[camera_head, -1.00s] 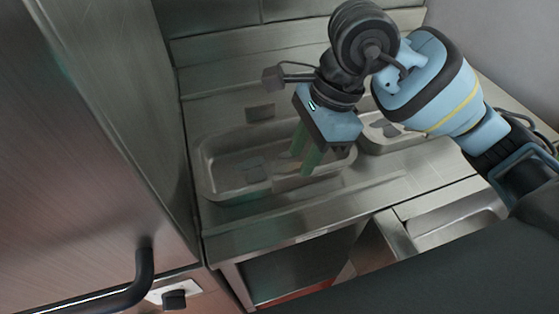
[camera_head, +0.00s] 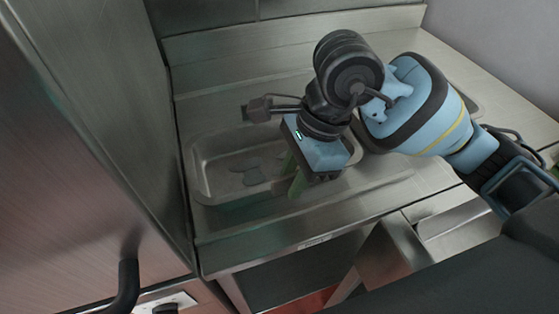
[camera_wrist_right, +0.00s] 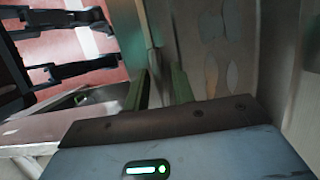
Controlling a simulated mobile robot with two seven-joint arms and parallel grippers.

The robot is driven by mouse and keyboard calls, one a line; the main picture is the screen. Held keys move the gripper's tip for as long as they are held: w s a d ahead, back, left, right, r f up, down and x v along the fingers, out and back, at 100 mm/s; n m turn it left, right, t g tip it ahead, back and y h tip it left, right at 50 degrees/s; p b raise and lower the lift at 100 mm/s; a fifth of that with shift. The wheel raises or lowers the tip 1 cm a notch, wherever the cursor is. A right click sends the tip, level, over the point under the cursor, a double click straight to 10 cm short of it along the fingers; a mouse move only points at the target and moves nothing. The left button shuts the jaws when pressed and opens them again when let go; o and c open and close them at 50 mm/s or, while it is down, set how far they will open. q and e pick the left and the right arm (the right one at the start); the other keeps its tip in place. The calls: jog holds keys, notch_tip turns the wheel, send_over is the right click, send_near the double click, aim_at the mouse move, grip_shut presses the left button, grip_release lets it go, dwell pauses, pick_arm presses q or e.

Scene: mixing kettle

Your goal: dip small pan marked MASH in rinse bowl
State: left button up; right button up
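A rectangular steel basin (camera_head: 212,192) with a rounded rim is set in the counter, left of my right gripper; grey patches show on its floor. I cannot tell whether it is the rinse bowl. My right gripper (camera_head: 294,177) points down over the basin's right part, its green fingers apart. In the right wrist view the fingers (camera_wrist_right: 158,92) also show a gap, with a grey metal strip behind or between them. I cannot make out a pan held there. No MASH marking is readable. My left gripper is not in view.
The steel counter (camera_head: 400,190) runs to the right. A tall cabinet (camera_head: 80,150) with a black handle (camera_head: 127,285) stands close on the left. An upstand (camera_head: 290,45) lies behind the basin. Open recesses show below the counter's front edge.

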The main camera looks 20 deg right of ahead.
grip_shut()
jog(key=shift+r+p, duration=1.6)
jog(key=shift+r, duration=1.5)
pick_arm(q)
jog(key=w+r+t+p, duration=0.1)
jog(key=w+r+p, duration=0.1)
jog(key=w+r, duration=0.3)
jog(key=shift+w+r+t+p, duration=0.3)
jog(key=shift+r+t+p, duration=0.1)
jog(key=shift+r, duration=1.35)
pick_arm(e)
jog(key=shift+r, duration=3)
